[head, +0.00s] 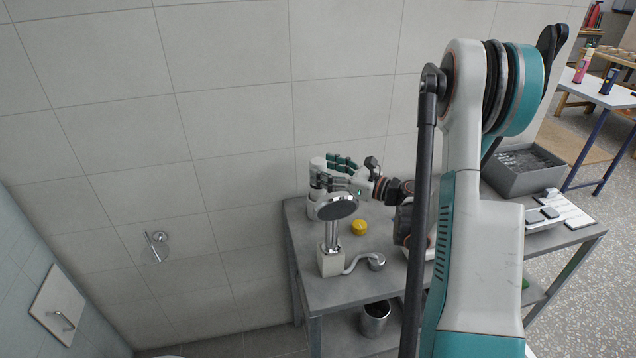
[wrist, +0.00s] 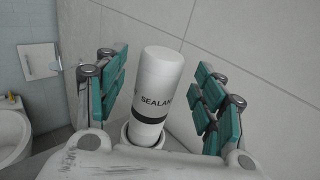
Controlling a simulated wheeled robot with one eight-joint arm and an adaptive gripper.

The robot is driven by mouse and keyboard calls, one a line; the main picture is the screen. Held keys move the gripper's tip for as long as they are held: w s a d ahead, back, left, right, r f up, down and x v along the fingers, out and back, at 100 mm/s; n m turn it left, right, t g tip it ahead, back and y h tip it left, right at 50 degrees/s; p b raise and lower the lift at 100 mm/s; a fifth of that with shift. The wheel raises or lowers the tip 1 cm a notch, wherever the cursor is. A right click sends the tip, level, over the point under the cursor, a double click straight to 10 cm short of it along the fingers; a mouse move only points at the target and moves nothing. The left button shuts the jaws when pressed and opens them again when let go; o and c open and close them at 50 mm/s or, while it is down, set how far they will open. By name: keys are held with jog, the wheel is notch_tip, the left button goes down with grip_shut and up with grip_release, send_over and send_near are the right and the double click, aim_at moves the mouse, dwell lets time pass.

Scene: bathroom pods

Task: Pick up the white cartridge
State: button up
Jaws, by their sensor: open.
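The white cartridge (wrist: 160,85), with a dark band and the letters "SEALAN" showing, stands between the fingers of my gripper (wrist: 157,78) in the wrist view. Its lower end sits in a round white holder or collar (wrist: 128,135). The teal finger pads are spread on both sides with gaps to it, so my gripper is open. In the head view the cartridge (head: 317,166) stands at the back left of the grey table, partly hidden by my gripper (head: 338,172) and a round mirror-like disc.
A round disc on a stand (head: 336,207) is close in front of my gripper. A yellow object (head: 359,228) and a metal piece with a hose (head: 376,262) lie on the table (head: 320,295). The tiled wall (head: 240,130) is right behind. A grey crate (head: 522,168) stands farther right.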

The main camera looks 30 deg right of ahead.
jog(key=x, duration=0.2)
jog(key=shift+w+a+b, duration=0.2)
jog(key=shift+w+b, duration=0.1)
jog(key=shift+w, duration=0.05)
grip_shut()
jog(key=shift+r, duration=0.2)
